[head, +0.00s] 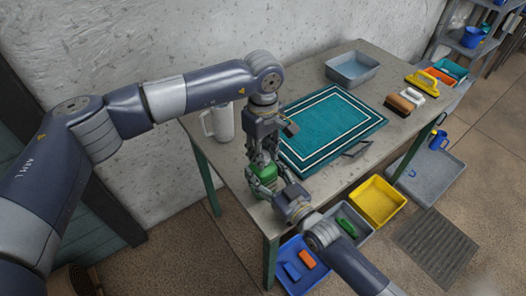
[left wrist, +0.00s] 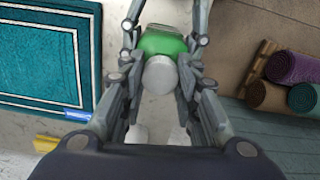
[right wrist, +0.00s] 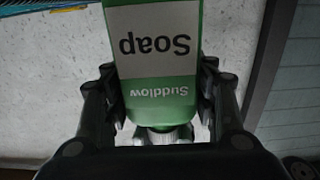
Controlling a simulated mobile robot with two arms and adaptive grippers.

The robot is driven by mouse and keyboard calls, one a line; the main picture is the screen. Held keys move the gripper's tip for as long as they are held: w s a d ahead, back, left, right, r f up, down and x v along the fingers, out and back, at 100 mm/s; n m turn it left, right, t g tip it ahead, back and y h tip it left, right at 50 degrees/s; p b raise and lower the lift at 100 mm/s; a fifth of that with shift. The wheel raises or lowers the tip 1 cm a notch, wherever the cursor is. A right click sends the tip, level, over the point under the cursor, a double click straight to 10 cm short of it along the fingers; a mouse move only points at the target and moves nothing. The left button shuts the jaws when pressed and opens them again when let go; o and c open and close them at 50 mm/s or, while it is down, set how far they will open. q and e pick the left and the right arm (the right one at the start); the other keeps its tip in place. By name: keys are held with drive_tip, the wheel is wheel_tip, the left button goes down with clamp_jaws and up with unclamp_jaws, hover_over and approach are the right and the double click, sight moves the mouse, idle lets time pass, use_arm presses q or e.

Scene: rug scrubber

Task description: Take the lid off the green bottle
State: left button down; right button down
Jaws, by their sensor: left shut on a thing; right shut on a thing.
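The green bottle (head: 265,171) is at the near left part of the table, mostly hidden by my grippers in the head view. The right wrist view shows its green body (right wrist: 160,102) with a "Suddlow Soap" label, upside down in that picture. My right gripper (right wrist: 160,100) is shut around the body. My left gripper (left wrist: 160,78) comes from above and is shut on the pale grey lid (left wrist: 160,74). The green bottle (left wrist: 163,44) shows just beyond the lid in the left wrist view. I cannot tell whether the lid is loose.
A teal rug (head: 330,128) lies on the table beside the grippers. A white pitcher (head: 219,122) stands behind to the left. A grey tub (head: 352,68) and brushes (head: 400,104) are farther back. Yellow (head: 377,202) and blue (head: 303,265) bins sit on the floor.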

use_arm(q)
drive_tip(key=n, duration=0.5)
drive_tip(key=shift+n, duration=0.4)
drive_tip(key=n, duration=1)
drive_tip(key=shift+n, duration=0.4)
drive_tip(key=n, duration=0.3)
drive_tip(key=shift+w, duration=0.1)
drive_tip(key=n, duration=0.4)
drive_tip(key=shift+r, duration=0.1)
drive_tip(key=n, duration=0.5)
drive_tip(key=shift+n, duration=0.3)
drive_tip(key=n, duration=0.9)
drive_tip(key=shift+n, duration=0.4)
drive_tip(key=shift+r, duration=0.25)
